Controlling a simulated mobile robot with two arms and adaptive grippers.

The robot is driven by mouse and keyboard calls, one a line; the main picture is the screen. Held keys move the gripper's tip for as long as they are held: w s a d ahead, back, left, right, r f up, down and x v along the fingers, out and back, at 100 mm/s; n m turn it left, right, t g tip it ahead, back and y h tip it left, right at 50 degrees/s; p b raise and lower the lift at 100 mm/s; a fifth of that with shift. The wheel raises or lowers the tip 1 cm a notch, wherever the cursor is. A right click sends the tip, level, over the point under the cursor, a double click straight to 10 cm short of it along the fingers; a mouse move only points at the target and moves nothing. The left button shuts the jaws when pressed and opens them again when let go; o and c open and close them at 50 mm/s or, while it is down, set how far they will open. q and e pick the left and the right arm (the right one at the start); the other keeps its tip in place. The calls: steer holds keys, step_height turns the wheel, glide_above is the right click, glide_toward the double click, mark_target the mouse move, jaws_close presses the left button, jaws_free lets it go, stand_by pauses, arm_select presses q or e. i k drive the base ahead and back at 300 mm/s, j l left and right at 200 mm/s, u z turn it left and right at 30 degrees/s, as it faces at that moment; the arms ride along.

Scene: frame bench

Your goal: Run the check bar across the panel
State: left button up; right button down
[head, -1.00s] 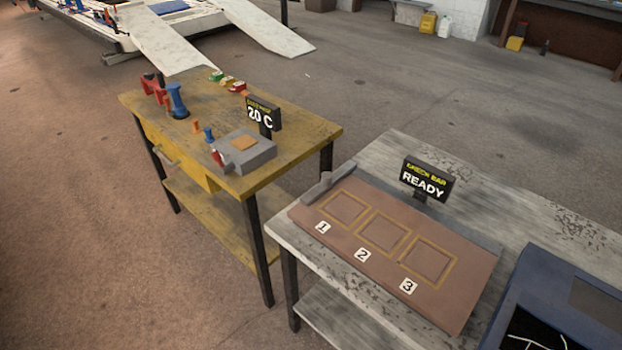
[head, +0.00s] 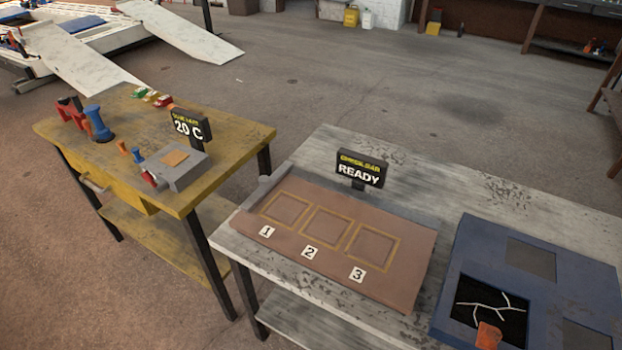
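A brown panel (head: 400,285) lies on the grey bench, with three yellow-outlined squares marked 1, 2 and 3. All three squares look empty. A grey bar-like piece (head: 278,181) sits at the panel's far left edge; it looks like the check bar, but its details are too small to tell. A black sign (head: 360,170) behind the panel reads READY, with small yellow lettering above. Neither of my grippers shows in the head view.
The grey bench (head: 462,190) also bears a blue case (head: 472,250) at right, with a dark recess holding white branching lines and an orange piece (head: 488,336). A yellow bench (head: 235,140) at left holds a grey block device (head: 176,168), a 20 C sign (head: 188,128) and tools. Floor lies open beyond.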

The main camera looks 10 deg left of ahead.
mark_target(266, 183)
steer(key=i+j+z, duration=0.1)
steer(key=j+z, duration=0.85)
steer(key=k+j+z, duration=0.1)
steer(key=j+z, duration=0.35)
steer(key=j, duration=0.1)
